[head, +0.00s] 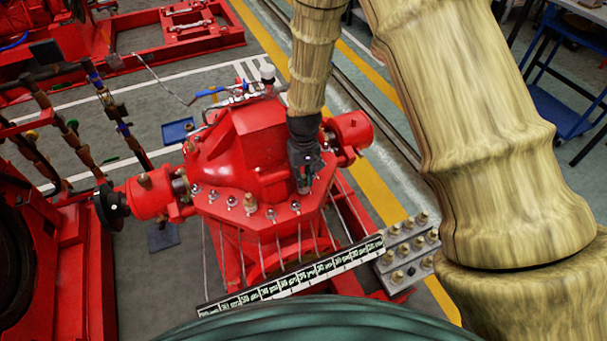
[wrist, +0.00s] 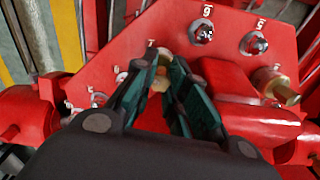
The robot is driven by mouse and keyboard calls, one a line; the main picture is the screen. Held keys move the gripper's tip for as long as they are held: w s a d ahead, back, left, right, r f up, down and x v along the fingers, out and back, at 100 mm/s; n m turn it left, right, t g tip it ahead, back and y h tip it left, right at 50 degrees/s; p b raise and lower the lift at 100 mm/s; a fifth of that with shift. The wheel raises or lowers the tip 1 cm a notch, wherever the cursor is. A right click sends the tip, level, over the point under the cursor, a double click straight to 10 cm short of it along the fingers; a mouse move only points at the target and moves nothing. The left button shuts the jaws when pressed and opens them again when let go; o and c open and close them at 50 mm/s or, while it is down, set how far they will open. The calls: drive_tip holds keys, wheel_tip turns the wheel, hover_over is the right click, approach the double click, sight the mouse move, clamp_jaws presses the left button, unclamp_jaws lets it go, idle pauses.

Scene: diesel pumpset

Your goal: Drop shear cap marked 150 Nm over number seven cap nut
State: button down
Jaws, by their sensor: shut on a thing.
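My gripper (wrist: 166,70) is shut on a brass shear cap (wrist: 160,81); its marking is not readable. In the head view my gripper (head: 304,184) points down over the right part of the red flange. In the wrist view the cap lies below a partly readable numeral, seemingly 7, on the flange. The number seven cap nut is hidden by the fingers and cap, so I cannot tell whether the cap touches it. Bare silver cap nuts stand beside the numerals 6 (wrist: 202,32) and 5 (wrist: 254,43).
Another brass cap (head: 250,203) stands on the flange left of my gripper. A grey block (head: 388,268) with several brass caps is at right. A label strip (head: 290,278) with Nm values runs in front of the red pump housing (head: 255,150).

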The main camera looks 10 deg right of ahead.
drive_tip(key=shift+f, duration=0.35)
drive_tip(key=c, duration=1.4)
unclamp_jaws()
drive_tip(key=shift+o, duration=0.2)
drive_tip(key=shift+a, duration=0.1)
drive_tip(key=shift+w+r, duration=0.1)
drive_tip(key=shift+r, duration=0.4)
wheel_tip(320, 180, up, 11)
drive_tip(key=shift+d, duration=0.2)
wheel_tip(320, 180, up, 7)
drive_tip(key=p, duration=0.6)
